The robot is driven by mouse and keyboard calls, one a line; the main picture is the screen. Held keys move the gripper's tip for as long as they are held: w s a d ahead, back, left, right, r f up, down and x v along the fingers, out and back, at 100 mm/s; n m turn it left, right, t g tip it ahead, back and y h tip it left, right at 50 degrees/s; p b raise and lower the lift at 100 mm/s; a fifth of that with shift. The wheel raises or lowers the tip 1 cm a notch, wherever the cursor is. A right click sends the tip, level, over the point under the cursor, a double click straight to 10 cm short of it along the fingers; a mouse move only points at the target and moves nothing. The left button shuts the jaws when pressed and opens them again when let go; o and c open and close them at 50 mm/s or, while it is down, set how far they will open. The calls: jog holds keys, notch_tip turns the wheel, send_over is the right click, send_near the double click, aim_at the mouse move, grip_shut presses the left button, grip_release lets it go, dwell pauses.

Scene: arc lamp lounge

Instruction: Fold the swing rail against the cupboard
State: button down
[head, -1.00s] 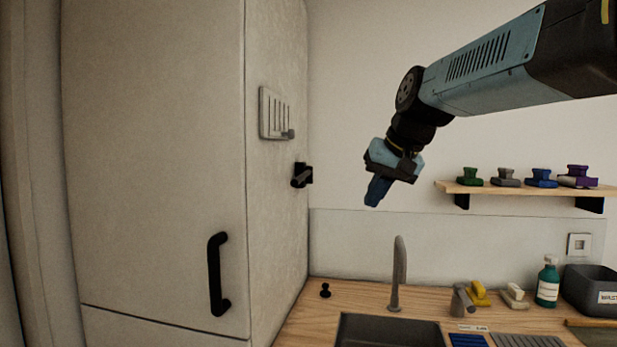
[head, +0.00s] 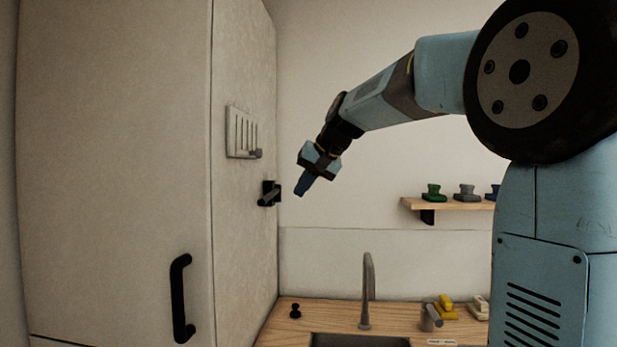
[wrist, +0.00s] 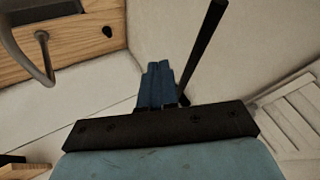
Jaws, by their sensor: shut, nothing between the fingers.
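The tall pale cupboard (head: 115,150) fills the left of the head view. The black swing rail (head: 269,196) is mounted on its right side face, below a slotted panel. The rail is foreshortened there, so its exact angle is hard to read. In the wrist view it is a dark bar (wrist: 204,48) running beside the blue fingers and standing away from the pale face. My gripper (head: 301,190) is shut and empty, pointing down and left, just right of the rail in the head view. In the wrist view its fingertips (wrist: 158,68) appear close beside the bar; contact cannot be told.
The slotted panel (head: 241,133) with a small grey knob is above the rail. A black door handle (head: 180,298) is on the cupboard front. Below are a wooden counter (head: 283,333), sink and tap (head: 367,290). A shelf (head: 455,204) with coloured blocks is at the right.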

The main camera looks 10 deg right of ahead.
jog(key=w+a+f, duration=0.2)
jog(key=w+a, duration=0.1)
jog(key=a, duration=0.2)
jog(key=shift+a+f, duration=0.2)
jog(key=shift+a, duration=0.05)
jog(key=shift+d, duration=0.1)
dwell(0.3)
